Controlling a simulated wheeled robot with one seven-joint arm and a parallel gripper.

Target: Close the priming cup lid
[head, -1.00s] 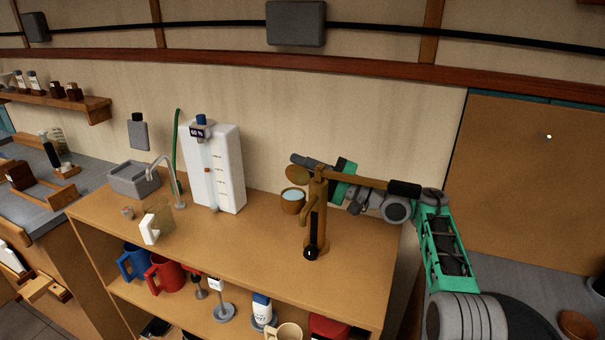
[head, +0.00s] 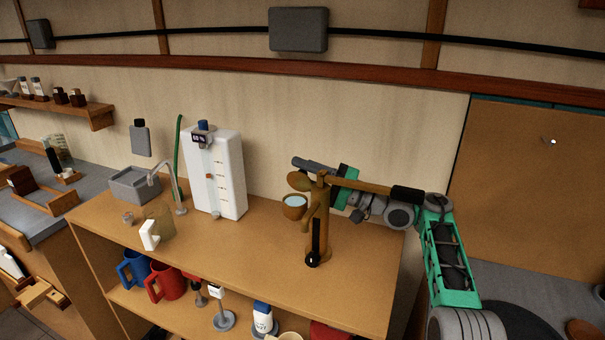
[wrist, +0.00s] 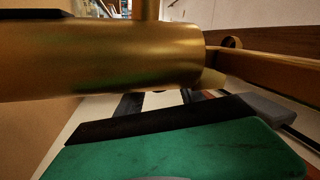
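A brass hand pump (head: 319,222) stands on the wooden counter. Its priming cup (head: 295,210), with pale water in it, juts out to the left of the column. The round brown lid (head: 299,181) is raised and tilted above the cup, apart from the cup's rim. My gripper (head: 299,162) reaches in from the right behind the pump's top, its grey finger end just above and behind the lid. I cannot tell whether it touches the lid. In the wrist view a large brass pump part (wrist: 110,55) fills the upper left and hides most of the fingers.
The pump's long handle (head: 365,185) runs right, close along my arm. The counter's front (head: 240,245) is clear.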

